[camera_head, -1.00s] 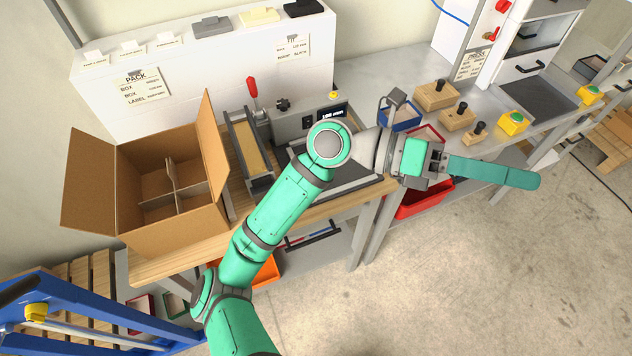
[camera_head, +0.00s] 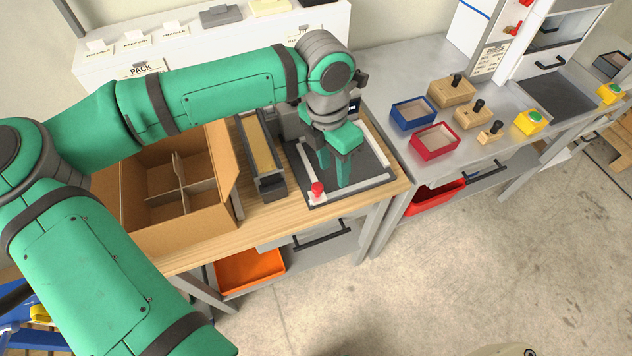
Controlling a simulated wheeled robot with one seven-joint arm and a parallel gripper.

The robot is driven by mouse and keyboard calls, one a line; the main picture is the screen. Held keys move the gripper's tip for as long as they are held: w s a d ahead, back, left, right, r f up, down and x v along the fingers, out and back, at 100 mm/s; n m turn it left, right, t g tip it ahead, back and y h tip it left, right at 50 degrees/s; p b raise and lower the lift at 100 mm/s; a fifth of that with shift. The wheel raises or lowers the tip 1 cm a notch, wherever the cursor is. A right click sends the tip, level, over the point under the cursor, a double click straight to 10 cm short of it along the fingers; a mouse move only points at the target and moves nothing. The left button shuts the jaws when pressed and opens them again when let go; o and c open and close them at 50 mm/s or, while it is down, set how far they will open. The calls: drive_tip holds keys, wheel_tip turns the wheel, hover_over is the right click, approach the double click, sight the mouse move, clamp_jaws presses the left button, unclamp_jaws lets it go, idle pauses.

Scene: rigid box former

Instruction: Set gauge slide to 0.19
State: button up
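The gauge is a dark flat plate (camera_head: 372,165) with a pale edge strip on the wooden bench. A small red knob (camera_head: 317,188) sits at its near left corner, on the pale strip; it appears to be the slide's handle. My gripper (camera_head: 334,182) points down over the plate, just right of the red knob and apart from it in the picture. Its two green fingers show a gap with nothing seen between them. Height above the plate is hard to tell. The grey display box (camera_head: 291,121) behind is mostly hidden by my arm, and its reading cannot be read.
An open cardboard box (camera_head: 190,228) with dividers stands left of a long narrow trough (camera_head: 262,160). Blue (camera_head: 412,113) and red (camera_head: 434,140) trays and wooden blocks with black knobs (camera_head: 452,91) sit on the grey bench to the right. My arm crosses above the box.

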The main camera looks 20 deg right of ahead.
sight(317, 186)
drive_tip(key=w+a, duration=0.1)
drive_tip(key=w+a+y, duration=0.1)
drive_tip(key=a, duration=0.1)
drive_tip(key=shift+w+t, duration=0.1)
drive_tip(key=shift+t, duration=0.2)
wheel_tip(317, 186, down, 9)
drive_tip(key=shift+w+r, duration=0.1)
drive_tip(key=shift+f, duration=0.85)
clamp_jaws()
